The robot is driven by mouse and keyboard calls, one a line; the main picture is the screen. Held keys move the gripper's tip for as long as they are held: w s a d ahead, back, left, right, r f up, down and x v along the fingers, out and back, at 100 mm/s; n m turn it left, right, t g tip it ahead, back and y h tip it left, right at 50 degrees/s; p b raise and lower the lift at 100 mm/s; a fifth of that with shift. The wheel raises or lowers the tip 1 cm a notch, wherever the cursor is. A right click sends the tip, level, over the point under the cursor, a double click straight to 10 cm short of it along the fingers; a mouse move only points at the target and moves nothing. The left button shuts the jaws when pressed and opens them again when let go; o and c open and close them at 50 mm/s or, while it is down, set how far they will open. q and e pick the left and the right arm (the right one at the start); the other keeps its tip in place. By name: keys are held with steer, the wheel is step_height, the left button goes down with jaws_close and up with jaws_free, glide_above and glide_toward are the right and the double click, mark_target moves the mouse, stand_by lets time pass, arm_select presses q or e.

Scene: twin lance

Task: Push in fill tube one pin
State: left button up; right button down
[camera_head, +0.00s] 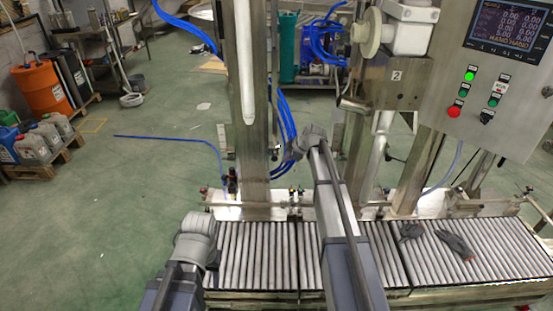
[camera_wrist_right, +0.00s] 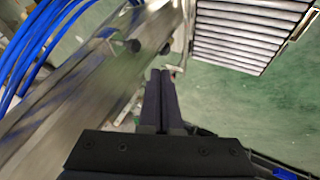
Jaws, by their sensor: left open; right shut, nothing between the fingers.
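A long white fill tube (camera_head: 246,70) hangs upright along the steel column at the left of the filling machine. In the right wrist view, my right gripper (camera_wrist_right: 160,73) is shut and empty, its dark fingers side by side. Just beyond the fingertips is a metal rail with a small dark knob (camera_wrist_right: 133,46) and a second dark knob (camera_wrist_right: 166,48); I cannot tell whether either is the pin. In the head view my right arm reaches up the middle beside the column, with its fingers not distinguishable. My left arm's grey joint shows at lower left; its fingers are not visible.
A roller conveyor (camera_head: 255,262) runs along the front, with dark gloves (camera_head: 455,244) at its right. A control panel (camera_head: 500,80) stands upper right, beside a unit marked 2 (camera_head: 394,80). Blue hoses (camera_wrist_right: 35,40) run near my right wrist.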

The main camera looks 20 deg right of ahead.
mark_target(276, 156)
steer(key=b+x, duration=0.2)
steer(key=x, duration=0.1)
steer(key=w+b+x, duration=0.1)
steer(key=b+x, duration=0.2)
steer(key=x, duration=0.1)
steer(key=w+d+r+b+x, duration=0.1)
steer(key=b+x, duration=0.1)
steer(key=x, duration=0.2)
steer(key=shift+w+f+b, duration=0.1)
steer(key=shift+w+b, duration=0.1)
steer(key=shift+b, duration=0.2)
steer(key=shift+w+d, duration=0.15)
steer(key=shift+w, duration=0.3)
steer(key=w, duration=0.2)
steer(key=shift+w+d, duration=0.4)
steer(key=shift+s, duration=0.15)
